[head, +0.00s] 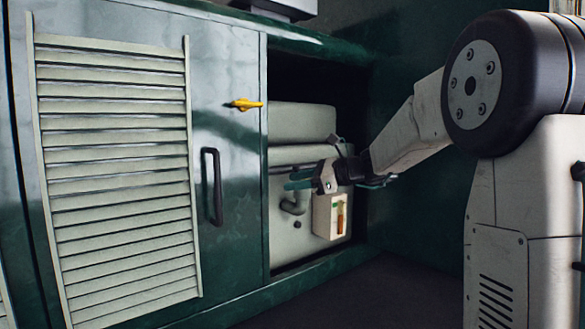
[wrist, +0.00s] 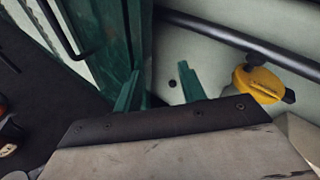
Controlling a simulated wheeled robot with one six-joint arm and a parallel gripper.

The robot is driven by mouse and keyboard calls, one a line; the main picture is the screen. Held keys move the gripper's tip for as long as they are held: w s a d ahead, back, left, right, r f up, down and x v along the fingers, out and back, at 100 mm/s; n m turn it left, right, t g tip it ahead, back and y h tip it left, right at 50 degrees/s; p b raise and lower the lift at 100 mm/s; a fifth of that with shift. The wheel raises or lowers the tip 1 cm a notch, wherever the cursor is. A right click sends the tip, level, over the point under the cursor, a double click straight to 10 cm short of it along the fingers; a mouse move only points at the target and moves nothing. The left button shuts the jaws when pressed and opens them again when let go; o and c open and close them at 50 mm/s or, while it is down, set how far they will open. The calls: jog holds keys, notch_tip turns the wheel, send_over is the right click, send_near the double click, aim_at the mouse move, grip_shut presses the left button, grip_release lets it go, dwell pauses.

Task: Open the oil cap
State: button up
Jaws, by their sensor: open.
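A round yellow cap (wrist: 262,84), which looks like the oil cap, sits on the pale machine surface at the right of the wrist view. It has a dark piece at its right edge and looks seated; its lettering is too small to read. I cannot make it out in the head view, where my arm covers part of the machine. My gripper (head: 298,180) is inside the open cabinet bay, in front of the pale machine (head: 300,122). In the wrist view my gripper (wrist: 160,90) has its green fingers apart with nothing between them, left of the cap.
A dark bar (wrist: 236,38) runs across the machine just above the cap. A green door with a black handle (head: 212,186) and yellow latch (head: 247,104) borders the bay on the left. A pale box with an orange-and-green item (head: 340,216) sits low in the bay.

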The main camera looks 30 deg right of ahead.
jog(key=w+d+r+m+t, duration=0.2)
jog(key=w+d+m+t, duration=0.3)
jog(key=d, duration=0.5)
jog(key=shift+m+g+h, duration=0.4)
jog(key=shift+h, duration=0.1)
jog(key=x, duration=0.8)
jog(key=shift+w+d+f, duration=0.1)
jog(key=shift+w+d, duration=0.05)
jog(key=shift+w, duration=0.15)
grip_shut()
